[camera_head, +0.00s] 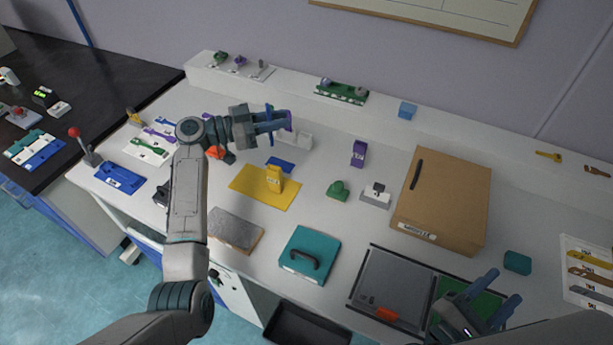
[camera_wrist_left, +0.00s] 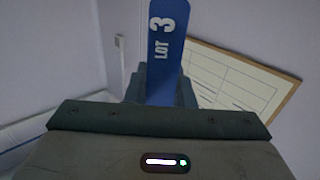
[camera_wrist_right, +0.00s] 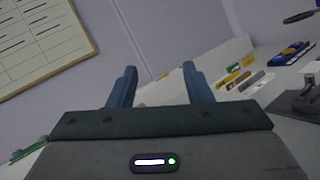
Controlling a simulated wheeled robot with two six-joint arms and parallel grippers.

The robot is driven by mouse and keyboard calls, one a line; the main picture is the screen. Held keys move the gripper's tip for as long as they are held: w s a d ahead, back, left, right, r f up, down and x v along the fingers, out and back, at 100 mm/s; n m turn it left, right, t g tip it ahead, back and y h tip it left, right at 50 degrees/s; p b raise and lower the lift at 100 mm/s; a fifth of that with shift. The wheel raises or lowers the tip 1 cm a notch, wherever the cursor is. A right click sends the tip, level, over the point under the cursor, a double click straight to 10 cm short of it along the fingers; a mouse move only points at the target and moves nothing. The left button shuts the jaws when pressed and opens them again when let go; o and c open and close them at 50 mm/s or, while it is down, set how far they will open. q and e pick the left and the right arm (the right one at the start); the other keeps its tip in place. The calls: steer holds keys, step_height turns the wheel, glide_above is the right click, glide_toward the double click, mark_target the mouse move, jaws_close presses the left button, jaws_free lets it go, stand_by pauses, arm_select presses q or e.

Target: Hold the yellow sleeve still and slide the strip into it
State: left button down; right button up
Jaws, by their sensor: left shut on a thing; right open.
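The yellow sleeve (camera_head: 273,181) stands upright on a yellow mat (camera_head: 250,191) near the middle left of the table in the head view. My left gripper (camera_head: 286,121) is shut on a blue strip marked "LOT 3" (camera_wrist_left: 163,50). In the left wrist view the strip stands out beyond the fingers. In the head view the left gripper is up and behind the sleeve, apart from it. My right gripper (camera_head: 507,285) is open and empty at the lower right, far from the sleeve; its fingers also show in the right wrist view (camera_wrist_right: 160,75).
A small blue mat (camera_head: 282,164) lies behind the sleeve. A green block (camera_head: 338,190), a purple holder (camera_head: 358,153) and a cardboard box (camera_head: 442,200) stand to its right. A teal case (camera_head: 310,252) and grey slab (camera_head: 236,230) lie in front.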

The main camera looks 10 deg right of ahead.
steer(key=w+a+f+t+y, duration=0.2)
steer(key=w+t+y, duration=0.1)
steer(key=w, duration=0.3)
steer(key=w+a+f+t+y, duration=0.1)
steer(key=w+a+t+y, duration=0.15)
steer(key=w, duration=0.45)
steer(key=m+g+y, duration=0.5)
steer(key=y, duration=2)
glide_toward(270, 177)
steer(key=w+d, duration=0.1)
steer(key=d, duration=0.1)
steer(key=w+d, duration=0.1)
steer(key=d, duration=0.1)
steer(key=shift+w, duration=0.15)
steer(key=g, duration=0.1)
steer(key=a+m+g+y, duration=0.1)
steer(key=g, duration=0.1)
steer(key=shift+w+a+r, duration=0.15)
steer(key=shift+a+r, duration=0.05)
steer(key=shift+a, duration=0.05)
steer(key=shift+a+m+g, duration=0.15)
steer(key=shift+m+g, duration=0.1)
steer(key=shift+m, duration=0.05)
steer(key=x, duration=1.1)
steer(key=shift+w+a+f, duration=0.15)
steer(key=shift+a+f, duration=0.1)
